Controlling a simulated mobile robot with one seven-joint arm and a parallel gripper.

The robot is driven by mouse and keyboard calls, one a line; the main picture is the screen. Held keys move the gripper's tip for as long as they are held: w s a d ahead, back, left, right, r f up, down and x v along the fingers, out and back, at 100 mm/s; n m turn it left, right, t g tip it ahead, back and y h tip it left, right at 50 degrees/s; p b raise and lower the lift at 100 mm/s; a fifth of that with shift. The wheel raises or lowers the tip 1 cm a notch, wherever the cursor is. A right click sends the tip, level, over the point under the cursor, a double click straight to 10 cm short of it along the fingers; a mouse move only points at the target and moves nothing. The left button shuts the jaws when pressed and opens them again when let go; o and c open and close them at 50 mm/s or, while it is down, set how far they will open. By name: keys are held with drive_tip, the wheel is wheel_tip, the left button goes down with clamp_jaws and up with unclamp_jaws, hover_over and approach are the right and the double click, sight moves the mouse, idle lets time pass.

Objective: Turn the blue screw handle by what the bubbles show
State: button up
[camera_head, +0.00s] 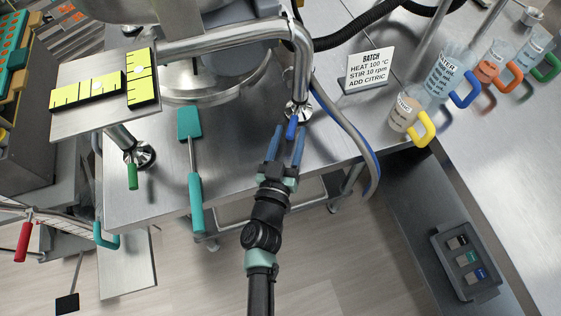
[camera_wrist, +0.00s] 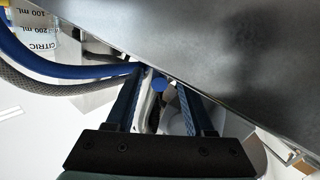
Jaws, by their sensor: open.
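The blue screw handle (camera_head: 291,128) hangs below a chrome levelling foot at the end of a bent pipe, near the table edge. In the wrist view its round blue end (camera_wrist: 159,84) shows between my fingers. My gripper (camera_head: 287,138) is open, its two blue fingers on either side of the handle; contact cannot be told. Two yellow bubble levels, one lying crosswise (camera_head: 86,93) and one lengthwise (camera_head: 142,78), sit at right angles on a metal plate (camera_head: 75,125). A pale bubble shows in the lengthwise level; exact bubble positions are too small to read.
A green handle (camera_head: 132,176) and a red handle (camera_head: 23,241) are at the left. A teal spatula (camera_head: 195,190) lies near the table edge. A blue-grey hose (camera_head: 345,125) curves right of my gripper. A batch sign (camera_head: 368,69) and beakers with coloured handles stand right.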

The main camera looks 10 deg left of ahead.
drive_tip(key=s, duration=1)
drive_tip(key=shift+s+a+b, duration=0.15)
drive_tip(key=shift+s+b, duration=0.2)
